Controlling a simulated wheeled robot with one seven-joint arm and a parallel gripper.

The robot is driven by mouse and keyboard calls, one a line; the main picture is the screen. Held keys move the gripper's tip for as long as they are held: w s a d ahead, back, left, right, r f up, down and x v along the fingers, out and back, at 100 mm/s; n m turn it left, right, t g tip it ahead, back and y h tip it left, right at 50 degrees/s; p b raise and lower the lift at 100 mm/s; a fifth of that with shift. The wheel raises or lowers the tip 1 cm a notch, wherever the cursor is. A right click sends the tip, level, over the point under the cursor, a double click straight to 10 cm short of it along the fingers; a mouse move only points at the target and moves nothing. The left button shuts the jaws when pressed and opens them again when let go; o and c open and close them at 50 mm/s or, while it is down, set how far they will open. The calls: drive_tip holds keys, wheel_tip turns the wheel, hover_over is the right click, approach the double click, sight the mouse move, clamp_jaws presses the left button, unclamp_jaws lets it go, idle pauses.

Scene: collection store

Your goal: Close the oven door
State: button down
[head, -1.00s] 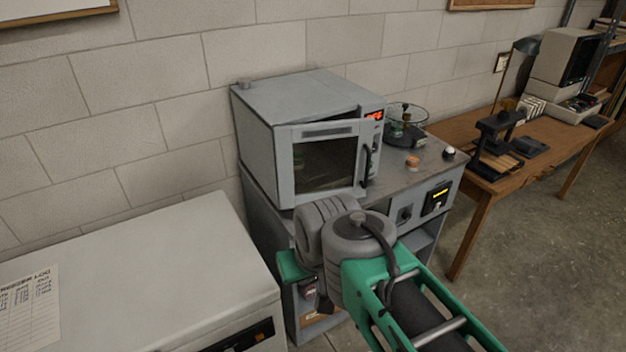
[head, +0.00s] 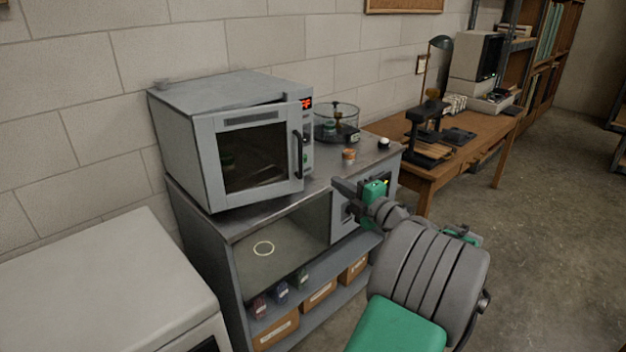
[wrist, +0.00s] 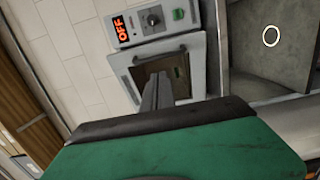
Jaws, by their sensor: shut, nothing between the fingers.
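The oven (head: 180,140) is a grey box on a metal-topped bench against the wall. Its door (head: 209,160) has a dark window and a dark upright handle (head: 297,154) on the right. The door stands slightly ajar, with a dark wedge-shaped gap along its top toward the right. My gripper (head: 338,184) is shut and empty, to the right of the door and below the handle, in front of the bench. In the wrist view, the shut fingers (wrist: 158,88) overlap the lower part of the door (wrist: 194,70); contact cannot be told.
A glass-covered instrument (head: 337,122) and a small orange-lidded jar (head: 348,156) stand right of the oven on the bench (head: 375,153). A white cabinet (head: 110,275) is at lower left. A wooden table (head: 480,140) stands further right.

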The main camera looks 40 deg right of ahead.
sight(301, 160)
drive_tip(key=w+p, duration=0.1)
drive_tip(key=w, duration=0.3)
drive_tip(key=w+p, duration=0.2)
drive_tip(key=w, duration=0.3)
drive_tip(key=w+d+p, duration=0.1)
drive_tip(key=w+p, duration=0.1)
drive_tip(key=w, duration=0.3)
drive_tip(key=shift+r, duration=0.1)
drive_tip(key=shift+s, duration=0.1)
